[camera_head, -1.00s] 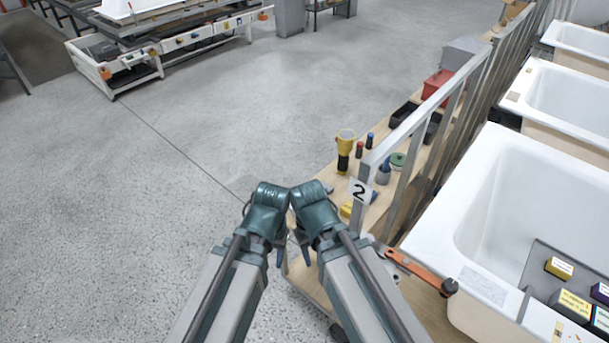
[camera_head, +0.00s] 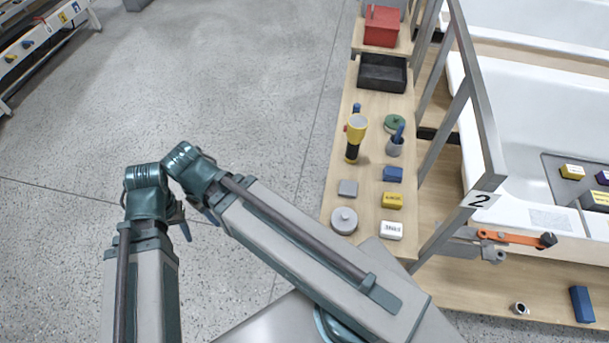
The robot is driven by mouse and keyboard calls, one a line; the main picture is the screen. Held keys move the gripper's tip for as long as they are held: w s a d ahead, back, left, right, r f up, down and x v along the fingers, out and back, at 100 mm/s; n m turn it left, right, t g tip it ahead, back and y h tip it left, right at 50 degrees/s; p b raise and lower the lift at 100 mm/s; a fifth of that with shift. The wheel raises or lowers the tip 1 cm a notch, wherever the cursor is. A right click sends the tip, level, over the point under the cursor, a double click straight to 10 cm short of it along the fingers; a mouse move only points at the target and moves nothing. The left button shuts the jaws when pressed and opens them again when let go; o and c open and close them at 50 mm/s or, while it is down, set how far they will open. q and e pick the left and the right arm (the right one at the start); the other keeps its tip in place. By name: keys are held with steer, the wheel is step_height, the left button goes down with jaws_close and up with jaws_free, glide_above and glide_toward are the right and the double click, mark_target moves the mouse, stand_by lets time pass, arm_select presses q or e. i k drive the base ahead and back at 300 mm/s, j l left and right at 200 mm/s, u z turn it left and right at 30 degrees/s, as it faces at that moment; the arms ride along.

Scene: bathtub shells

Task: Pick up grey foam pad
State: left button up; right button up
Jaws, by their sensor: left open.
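The grey foam pad (camera_head: 348,188) is a small flat grey square on the wooden shelf, near its left edge. It lies just beyond a round grey knobbed piece (camera_head: 344,220) and left of a yellow block (camera_head: 392,200). My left gripper (camera_head: 183,224) is over the floor, well left of the pad and apart from it. It is open with nothing seen in it, though the wrist partly hides it. My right gripper (camera_head: 210,215) is close beside it, mostly hidden behind its own wrist; its jaws are unclear.
The shelf also holds a white labelled block (camera_head: 391,230), a blue block (camera_head: 393,174), a yellow flashlight (camera_head: 355,135), a cup (camera_head: 395,147), a black tray (camera_head: 382,74) and a red box (camera_head: 382,26). A metal rail (camera_head: 477,90) and bathtub (camera_head: 520,170) stand right.

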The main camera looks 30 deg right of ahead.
mark_target(348, 188)
steer(key=i+j, duration=1)
steer(key=j, duration=0.15)
steer(key=z, duration=2.7)
